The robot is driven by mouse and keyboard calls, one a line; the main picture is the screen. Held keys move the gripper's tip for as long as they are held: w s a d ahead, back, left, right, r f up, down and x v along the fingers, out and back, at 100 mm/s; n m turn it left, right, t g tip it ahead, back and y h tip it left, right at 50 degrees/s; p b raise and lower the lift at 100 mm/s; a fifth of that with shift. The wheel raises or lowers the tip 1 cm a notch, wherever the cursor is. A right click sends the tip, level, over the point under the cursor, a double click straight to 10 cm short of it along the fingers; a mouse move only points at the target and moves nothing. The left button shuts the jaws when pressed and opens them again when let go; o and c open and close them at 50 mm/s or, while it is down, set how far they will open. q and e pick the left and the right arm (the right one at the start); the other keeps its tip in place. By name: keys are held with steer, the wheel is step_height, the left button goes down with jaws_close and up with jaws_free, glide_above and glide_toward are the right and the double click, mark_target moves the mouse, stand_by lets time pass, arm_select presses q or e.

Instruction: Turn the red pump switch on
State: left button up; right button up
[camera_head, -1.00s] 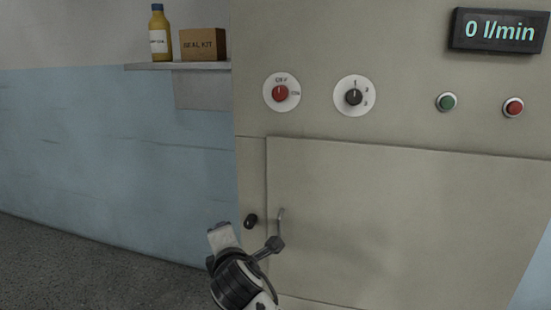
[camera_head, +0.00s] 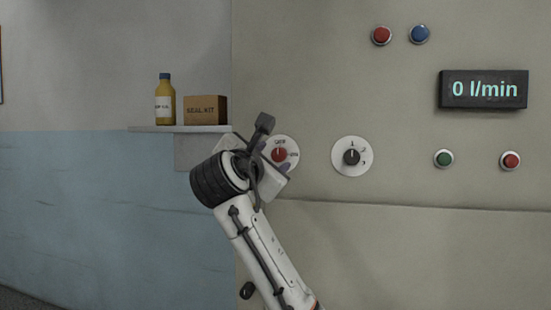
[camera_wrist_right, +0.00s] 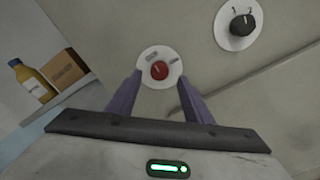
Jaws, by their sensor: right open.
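The red pump switch (camera_head: 279,155) is a red knob on a round white dial marked OFF and ON, on the beige panel. Its pointer mark is toward OFF. My right gripper (camera_head: 275,155) is in front of the dial and hides its lower left part in the head view. In the right wrist view the red knob (camera_wrist_right: 159,70) lies ahead of and between the two purple fingers of my right gripper (camera_wrist_right: 159,88). The fingers are open and apart from the knob, as far as I can tell. My left gripper is not in view.
A black selector knob (camera_head: 351,157) on a white dial is to the right. Green (camera_head: 443,159) and red (camera_head: 510,160) buttons sit farther right, under a display (camera_head: 484,89) reading 0 l/min. A shelf (camera_head: 150,129) with a bottle (camera_head: 165,100) and box (camera_head: 205,110) is left.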

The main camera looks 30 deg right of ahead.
mark_target(278, 155)
steer(key=shift+x, duration=2.1)
steer(key=c, duration=1.1)
steer(key=shift+o, duration=0.2)
